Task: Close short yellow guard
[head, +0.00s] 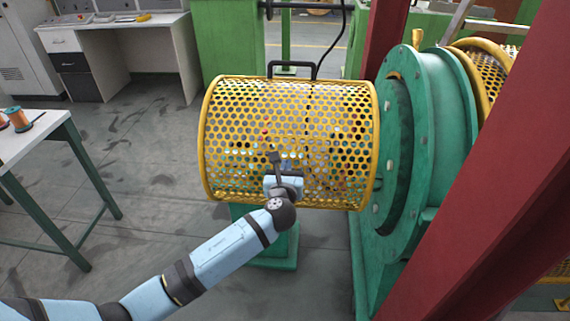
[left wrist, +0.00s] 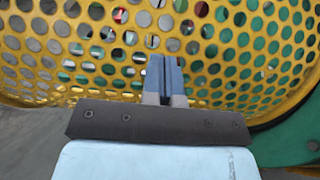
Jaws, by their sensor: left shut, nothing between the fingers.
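The short yellow guard (head: 290,125) is a curved perforated cover with a yellow rim, in the middle of the head view. A black handle (head: 291,66) is at its top edge. My left gripper (head: 275,158) is shut and empty in front of the lower middle of the guard. In the left wrist view the shut fingers (left wrist: 164,72) point at the perforated guard (left wrist: 235,45), very near it; I cannot tell whether they touch. Machine parts show only through the holes. My right gripper is not in view.
A green flanged drum housing (head: 425,130) stands right of the guard, behind a red slanted beam (head: 480,180). A table (head: 40,138) with spools is at the left. A desk (head: 120,45) stands farther back. Bare floor lies between the table and the guard.

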